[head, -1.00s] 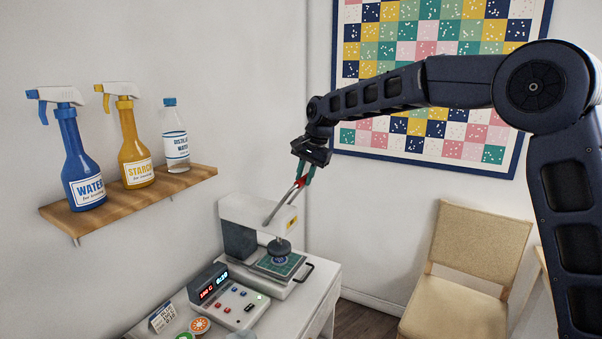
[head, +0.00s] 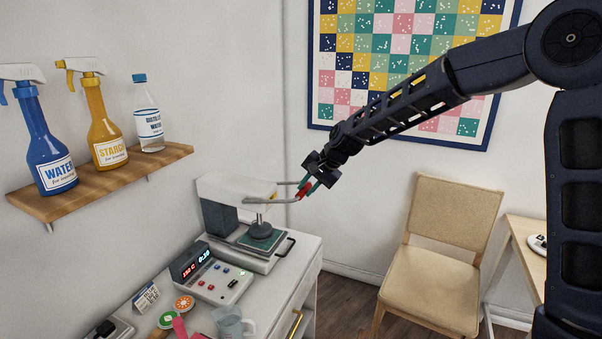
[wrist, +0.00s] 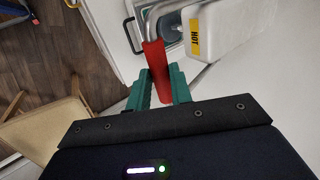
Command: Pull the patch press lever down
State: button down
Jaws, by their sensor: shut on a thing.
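The patch press (head: 222,191) is a white and grey machine on the cabinet top in the head view. Its metal lever (head: 264,201) reaches out to the right, about level with the press's upper body, and ends in a red grip (head: 303,192). My gripper (head: 306,187) is shut on the red grip. In the wrist view the green fingers (wrist: 160,90) sit on both sides of the red grip (wrist: 155,70). The round press head (head: 261,229) is close over the green patch (head: 260,240); whether they touch I cannot tell.
A control box (head: 210,275) with a red and blue display stands in front of the press. A shelf (head: 105,182) with bottles is at left. A chair (head: 440,250) stands right of the cabinet.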

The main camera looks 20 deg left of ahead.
jog(key=f, duration=0.3)
jog(key=d+f, duration=0.1)
jog(key=f, duration=0.1)
jog(key=shift+d+f, duration=0.15)
jog(key=shift+f, duration=0.25)
jog(key=c, duration=1.9)
grip_release()
jog(key=shift+r, duration=0.2)
jog(key=o, duration=0.6)
jog(key=shift+o, duration=0.2)
jog(key=shift+r, duration=0.15)
jog(key=v, duration=1)
jog(key=shift+r, duration=0.25)
jog(key=shift+d, duration=0.1)
